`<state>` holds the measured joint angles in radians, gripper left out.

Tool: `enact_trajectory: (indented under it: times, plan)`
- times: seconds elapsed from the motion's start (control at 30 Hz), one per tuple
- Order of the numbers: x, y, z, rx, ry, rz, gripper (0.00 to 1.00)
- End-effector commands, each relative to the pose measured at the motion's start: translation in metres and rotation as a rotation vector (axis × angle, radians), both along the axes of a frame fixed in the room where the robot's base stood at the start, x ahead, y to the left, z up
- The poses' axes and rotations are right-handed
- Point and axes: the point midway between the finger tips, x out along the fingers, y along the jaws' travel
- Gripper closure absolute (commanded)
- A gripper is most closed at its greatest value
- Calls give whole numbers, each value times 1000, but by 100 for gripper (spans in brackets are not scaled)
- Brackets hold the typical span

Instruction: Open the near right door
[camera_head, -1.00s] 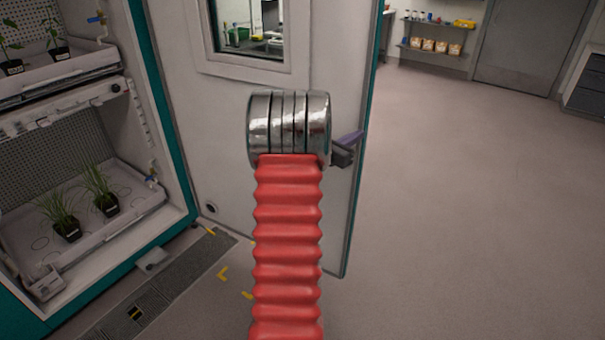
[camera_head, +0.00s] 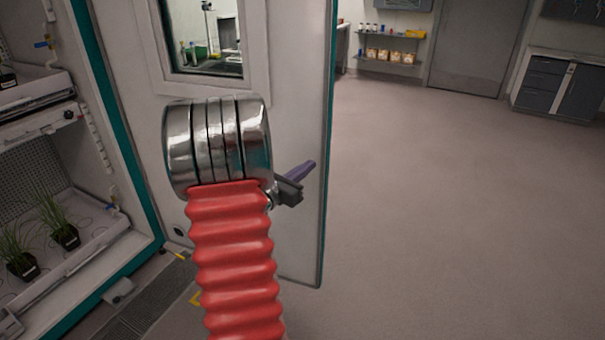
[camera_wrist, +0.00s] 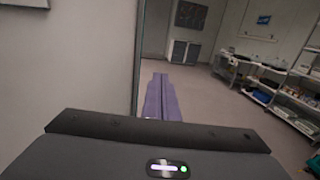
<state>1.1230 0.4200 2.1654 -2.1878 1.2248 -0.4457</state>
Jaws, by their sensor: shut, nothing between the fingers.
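The chamber door (camera_head: 295,245) is white with a window and a teal edge. It stands wide open, swung out from the teal-framed chamber (camera_head: 130,130) on the left. In the wrist view the door (camera_wrist: 65,65) fills the left side. My gripper (camera_head: 305,170) has purple fingers and is in front of the door's inner face, close to its free edge. The fingers are closed together and empty, and they also show in the wrist view (camera_wrist: 160,95), just right of the door edge. I cannot tell whether they touch the door. My arm hides part of the door.
Potted plants (camera_head: 63,232) stand on a tray in the open chamber. A floor grate (camera_head: 150,300) runs along its front. The floor (camera_head: 430,190) right of the door is clear. Wall shelves (camera_head: 390,55) and a grey cabinet (camera_head: 555,88) are far back.

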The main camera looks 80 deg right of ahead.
Motion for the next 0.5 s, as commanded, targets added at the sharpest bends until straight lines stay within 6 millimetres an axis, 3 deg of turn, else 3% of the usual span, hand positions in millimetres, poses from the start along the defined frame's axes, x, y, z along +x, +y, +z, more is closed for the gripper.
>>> enact_trajectory:
  times: [0.2, 0.5]
  plan:
    - [4, 23, 0, 0, -1, 2, 100]
    - [4, 26, 0, -1, 0, 1, 100]
